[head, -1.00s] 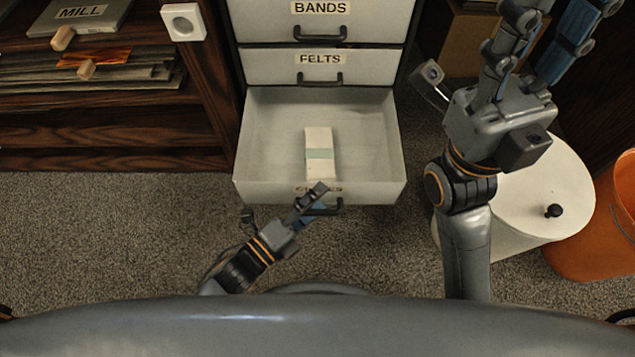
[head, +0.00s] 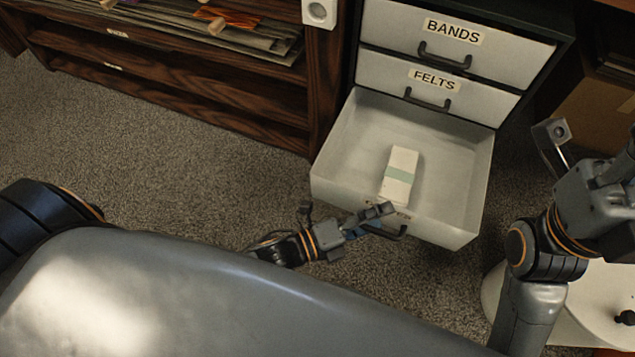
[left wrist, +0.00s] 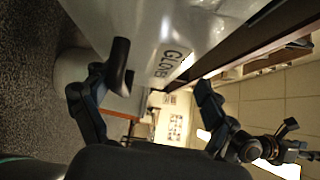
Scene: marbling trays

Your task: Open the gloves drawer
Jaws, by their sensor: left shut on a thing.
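The gloves drawer (head: 335,186) is the lowest of the white drawers and stands pulled out in the head view. A white packet with a pale green band (head: 399,176) lies inside it. My left gripper (head: 386,217) is at the drawer's front, shut on its dark handle (head: 402,232). In the left wrist view the handle (left wrist: 119,66) shows beside one finger, near the partly visible gloves label (left wrist: 168,62). My right gripper (head: 603,203) is at the right edge, away from the drawers; its fingers are cut off.
The felts drawer (head: 390,83) and bands drawer (head: 490,50) above are closed. A dark wooden shelf unit (head: 200,100) stands to the left. A white round-topped bin (head: 590,300) is at lower right. Carpet (head: 170,165) is clear left of the drawer.

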